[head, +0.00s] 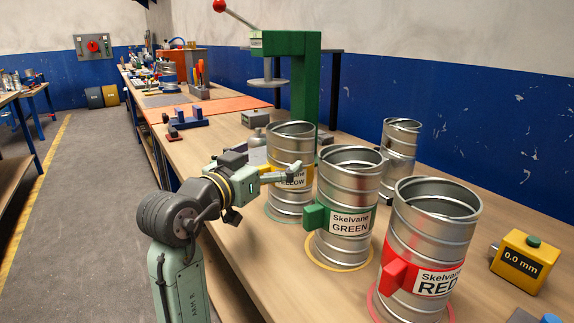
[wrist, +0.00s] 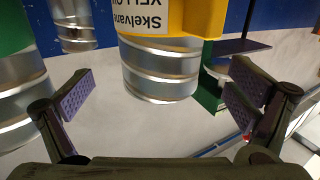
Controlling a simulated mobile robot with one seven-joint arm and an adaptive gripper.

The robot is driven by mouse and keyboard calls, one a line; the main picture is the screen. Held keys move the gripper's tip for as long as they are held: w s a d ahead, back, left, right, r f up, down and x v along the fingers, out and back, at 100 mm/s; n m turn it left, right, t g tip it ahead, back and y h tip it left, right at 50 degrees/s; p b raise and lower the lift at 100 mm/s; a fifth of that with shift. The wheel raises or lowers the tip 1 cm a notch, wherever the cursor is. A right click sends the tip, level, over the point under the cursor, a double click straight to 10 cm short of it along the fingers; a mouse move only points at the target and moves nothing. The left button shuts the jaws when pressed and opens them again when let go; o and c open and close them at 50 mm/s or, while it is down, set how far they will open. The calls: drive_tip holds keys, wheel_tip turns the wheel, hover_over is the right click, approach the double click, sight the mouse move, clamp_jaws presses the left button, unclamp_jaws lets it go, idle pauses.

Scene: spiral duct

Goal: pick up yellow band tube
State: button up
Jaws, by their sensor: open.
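The yellow band tube (head: 290,138) is a ribbed metal cylinder standing upright on the bench, with a yellow band and a label. My gripper (head: 268,172) is in front of its left side and partly hides the band and label. In the wrist view the tube (wrist: 160,78) appears upside down, ahead of and between the two spread fingers of my gripper (wrist: 160,92). The fingers are open and empty. I cannot tell whether either finger touches the tube.
The green band tube (head: 348,183) stands close to the right, and the red band tube (head: 430,240) is nearer. A plain metal tube (head: 399,150) stands behind. A green press (head: 305,80) rises beyond. A yellow gauge box (head: 524,260) sits at right. The aisle floor (head: 90,190) is clear.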

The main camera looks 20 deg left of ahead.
drive_tip(key=p+x, duration=0.2)
drive_tip(key=x, duration=0.5)
drive_tip(key=shift+w+p, duration=0.35)
drive_tip(key=c, duration=1.8)
drive_tip(key=shift+o, duration=0.2)
drive_tip(key=shift+r, duration=0.1)
